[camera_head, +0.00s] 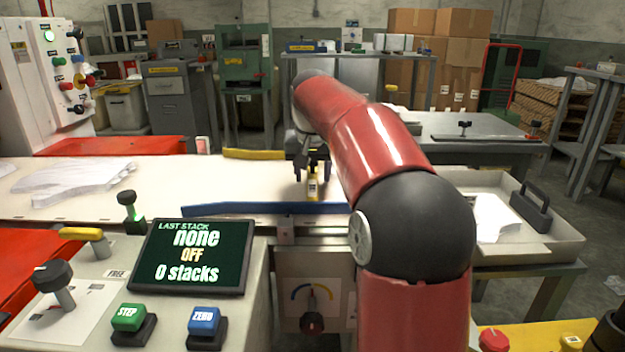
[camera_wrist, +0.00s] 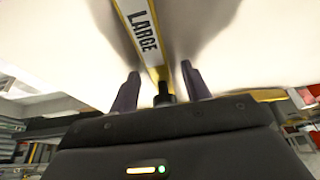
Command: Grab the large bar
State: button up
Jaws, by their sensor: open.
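The large bar (camera_wrist: 143,32) is a yellow bar with a white label reading LARGE, lying over the pale table surface in the wrist view. A short black post or knob (camera_wrist: 163,92) stands at its near end. My gripper (camera_wrist: 158,85) is open, with one dark finger on each side of the bar's near end and gaps between. In the head view, my gripper (camera_head: 312,168) hangs over the table just above the bar's yellow labelled end (camera_head: 312,188). I cannot tell the exact height gap. My arm hides part of the table to the right.
A blue rail (camera_head: 250,209) runs along the table's front edge, and a yellow rail (camera_head: 253,154) lies at the back. White film (camera_head: 75,178) lies left. A control panel with a screen (camera_head: 195,255) stands in front. A tray (camera_head: 545,245) sits right.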

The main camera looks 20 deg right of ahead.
aim_at(312, 176)
jog(key=shift+c, duration=0.5)
grip_shut()
jog(key=shift+r, duration=0.2)
notch_tip(312, 176, up, 20)
jog(key=p, duration=0.5)
jog(key=shift+f, duration=0.25)
